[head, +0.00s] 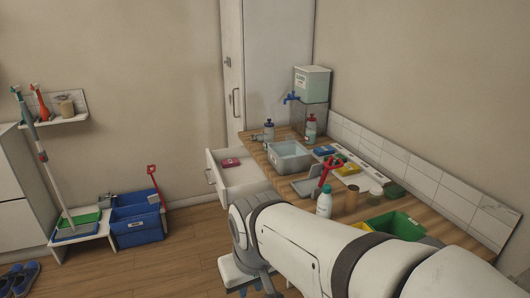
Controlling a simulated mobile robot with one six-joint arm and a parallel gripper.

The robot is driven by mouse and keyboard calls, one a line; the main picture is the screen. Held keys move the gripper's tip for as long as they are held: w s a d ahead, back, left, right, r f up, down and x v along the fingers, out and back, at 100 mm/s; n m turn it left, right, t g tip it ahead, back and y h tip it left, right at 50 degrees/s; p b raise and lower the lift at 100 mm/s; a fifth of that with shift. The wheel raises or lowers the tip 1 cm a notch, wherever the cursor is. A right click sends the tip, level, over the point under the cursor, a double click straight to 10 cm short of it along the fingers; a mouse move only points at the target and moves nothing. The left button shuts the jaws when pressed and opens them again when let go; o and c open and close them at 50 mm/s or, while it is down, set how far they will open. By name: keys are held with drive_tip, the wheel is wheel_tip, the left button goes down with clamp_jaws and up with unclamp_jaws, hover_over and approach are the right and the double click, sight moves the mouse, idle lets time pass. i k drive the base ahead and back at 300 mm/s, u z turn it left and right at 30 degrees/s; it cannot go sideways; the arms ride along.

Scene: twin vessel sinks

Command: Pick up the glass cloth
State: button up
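I cannot tell which item is the glass cloth. Small flat coloured items that may be folded cloths show in the head view: a red one with a pale label (231,162) in the open drawer, a blue one (323,151) and a yellow one (347,168) on the counter. My arm reaches in from the lower right and bends down at its wrist, left of the counter front. My gripper (266,283) is low at the bottom edge, small and partly hidden by the arm, so its fingers cannot be made out.
The white drawer (246,180) stands open. The wooden counter (264,157) holds a grey basin (289,156), bottles, jars and a green bin (398,224). A blue crate (137,226) and a mop (45,160) stand left. The floor between is clear.

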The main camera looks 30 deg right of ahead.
sight(325, 150)
drive_tip(key=z, duration=0.1)
drive_tip(key=k, duration=0.15)
drive_tip(key=u, duration=2.25)
drive_tip(key=i, duration=1.15)
drive_tip(key=z, duration=3.8)
drive_tip(key=i, duration=0.95)
drive_tip(key=u, duration=0.05)
